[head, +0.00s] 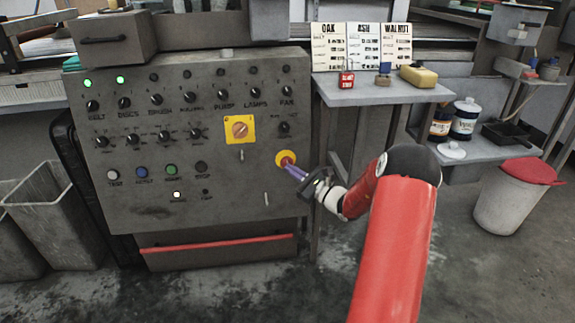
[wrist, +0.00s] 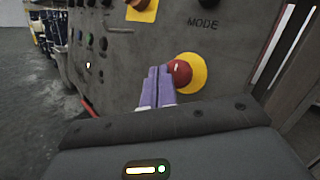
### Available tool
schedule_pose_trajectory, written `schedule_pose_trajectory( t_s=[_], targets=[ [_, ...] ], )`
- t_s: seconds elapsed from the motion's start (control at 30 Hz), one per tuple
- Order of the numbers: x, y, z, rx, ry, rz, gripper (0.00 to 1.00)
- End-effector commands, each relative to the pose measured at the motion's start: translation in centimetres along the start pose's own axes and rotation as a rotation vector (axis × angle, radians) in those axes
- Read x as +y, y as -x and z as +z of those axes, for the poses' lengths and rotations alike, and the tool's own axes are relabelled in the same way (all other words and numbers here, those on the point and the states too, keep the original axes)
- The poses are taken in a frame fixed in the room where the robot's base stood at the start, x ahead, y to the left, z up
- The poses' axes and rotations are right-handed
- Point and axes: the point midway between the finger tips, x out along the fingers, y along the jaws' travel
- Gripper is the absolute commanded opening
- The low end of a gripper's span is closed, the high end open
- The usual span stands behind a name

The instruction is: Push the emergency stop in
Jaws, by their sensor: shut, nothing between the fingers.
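The emergency stop is a red mushroom button on a round yellow plate (head: 281,156), at the right side of the grey control panel (head: 150,215). In the wrist view the red button (wrist: 181,72) sits on its yellow plate (wrist: 200,78). My gripper (head: 289,165) has its purple fingers shut together with nothing between them. The fingertips (wrist: 159,70) are right at the button, overlapping its left edge in the wrist view. I cannot tell whether they touch it. In the head view the fingertips partly hide the button.
A yellow plate with a rotary switch (head: 239,130) is up and left of the button. Several knobs, coloured buttons and lit green lamps (head: 120,79) cover the panel. A shelf (head: 375,92) with small items stands to the right. A red-lidded bin (head: 512,200) is farther right.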

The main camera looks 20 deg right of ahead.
Motion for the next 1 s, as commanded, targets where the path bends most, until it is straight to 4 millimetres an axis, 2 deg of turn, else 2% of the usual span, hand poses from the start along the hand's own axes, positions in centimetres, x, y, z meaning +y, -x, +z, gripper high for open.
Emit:
schedule_pose_trajectory(
  t_s=[1.0],
  targets=[
    [-0.54, -0.79, -0.59, 0.000, 0.000, 0.000, 0.00]
  ],
)
